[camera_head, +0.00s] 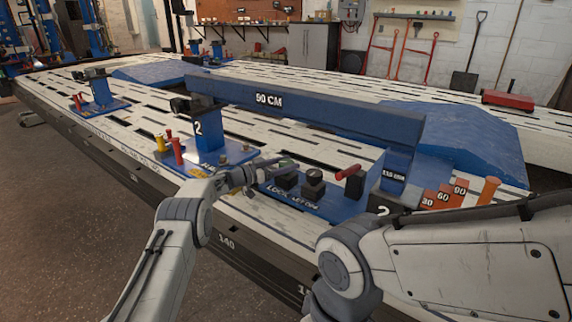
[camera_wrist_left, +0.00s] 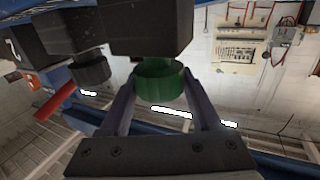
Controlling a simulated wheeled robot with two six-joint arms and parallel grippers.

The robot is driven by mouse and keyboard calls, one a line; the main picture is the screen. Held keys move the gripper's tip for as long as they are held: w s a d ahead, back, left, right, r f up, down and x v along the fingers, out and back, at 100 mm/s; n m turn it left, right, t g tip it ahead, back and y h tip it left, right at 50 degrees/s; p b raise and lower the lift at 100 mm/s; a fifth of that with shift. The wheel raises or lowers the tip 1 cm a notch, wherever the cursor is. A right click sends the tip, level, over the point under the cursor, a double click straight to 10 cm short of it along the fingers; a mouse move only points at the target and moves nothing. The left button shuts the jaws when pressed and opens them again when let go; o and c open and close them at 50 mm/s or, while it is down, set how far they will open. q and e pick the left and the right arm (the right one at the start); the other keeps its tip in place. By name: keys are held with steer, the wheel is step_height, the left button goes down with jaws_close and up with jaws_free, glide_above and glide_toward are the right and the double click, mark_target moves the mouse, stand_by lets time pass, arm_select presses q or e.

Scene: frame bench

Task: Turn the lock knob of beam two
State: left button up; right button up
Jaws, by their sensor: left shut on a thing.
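Which knob is the lock knob I cannot tell. My right gripper is out of view.
Red and yellow pins (camera_head: 176,150) stand on the blue base to the left. Orange blocks marked 30, 60 and 90 (camera_head: 443,196) and an orange peg (camera_head: 488,190) stand at the right. My right arm covers the lower right.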

arm_select(q)
steer(key=shift+a+r, duration=0.1)
steer(key=shift+r, duration=0.05)
steer(key=o, duration=1.1)
steer(key=shift+s+a+p, duration=0.2)
steer(key=shift+a+p, duration=0.15)
steer(key=shift+p, duration=0.1)
steer(key=p+v, duration=0.4)
steer(key=v, duration=0.5)
steer(key=shift+a, duration=0.3)
steer(key=shift+s, duration=0.15)
